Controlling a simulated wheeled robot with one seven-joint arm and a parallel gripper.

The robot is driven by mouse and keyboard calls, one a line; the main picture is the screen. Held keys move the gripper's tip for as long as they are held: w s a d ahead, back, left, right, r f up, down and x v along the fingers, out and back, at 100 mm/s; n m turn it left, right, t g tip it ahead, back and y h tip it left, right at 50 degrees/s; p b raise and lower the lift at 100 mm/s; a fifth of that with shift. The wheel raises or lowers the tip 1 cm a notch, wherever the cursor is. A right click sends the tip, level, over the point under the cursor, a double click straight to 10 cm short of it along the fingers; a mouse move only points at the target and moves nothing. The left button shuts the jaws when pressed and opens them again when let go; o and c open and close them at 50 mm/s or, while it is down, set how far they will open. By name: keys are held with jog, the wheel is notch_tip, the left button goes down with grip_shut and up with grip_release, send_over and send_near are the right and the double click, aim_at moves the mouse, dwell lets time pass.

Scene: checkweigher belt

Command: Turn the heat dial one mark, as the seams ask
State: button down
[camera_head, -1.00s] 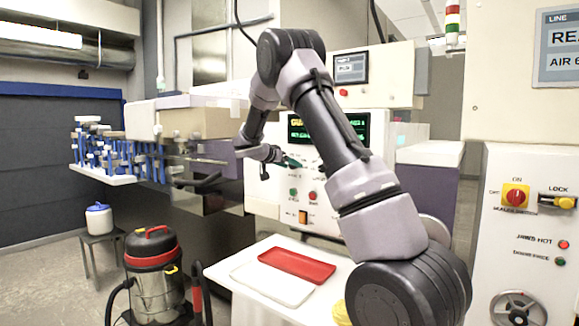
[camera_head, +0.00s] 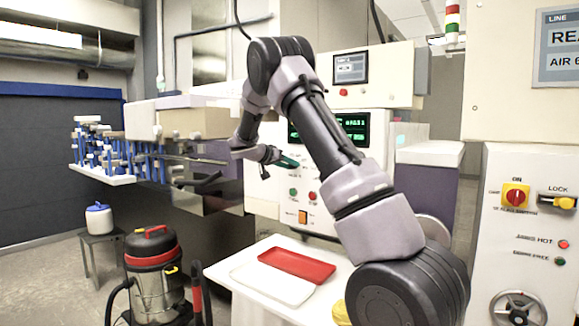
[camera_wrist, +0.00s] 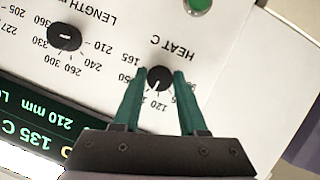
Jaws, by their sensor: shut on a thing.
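The heat dial (camera_wrist: 159,76) is a small black knob with a white pointer line, under the upside-down lettering HEAT C in the wrist view. My gripper (camera_wrist: 159,80) has its two teal fingers on either side of this knob, shut on it. The pointer aims toward the lower part of the scale, near the 120 mark; the exact mark is hard to tell and fingers cover some numbers. The green display (camera_wrist: 45,120) reads 135 C and 210 mm. In the head view my gripper (camera_head: 288,162) is at the white control panel (camera_head: 345,150), and the dial is hidden.
The black length dial (camera_wrist: 64,37) sits near the heat dial. A green button (camera_wrist: 198,4) is at the wrist view's top edge. Below the panel, a red tray (camera_head: 297,265) lies on a white table. A vacuum cleaner (camera_head: 153,275) stands at left.

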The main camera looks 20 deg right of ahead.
jog(key=n+g+h, duration=0.1)
jog(key=n, duration=0.2)
jog(key=shift+w+a+n+h, duration=0.1)
jog(key=shift+n+h, duration=0.2)
jog(key=shift+g, duration=0.3)
dwell(0.3)
jog(key=shift+c, duration=2.2)
grip_release()
jog(key=v, duration=1)
jog(key=shift+a, duration=0.45)
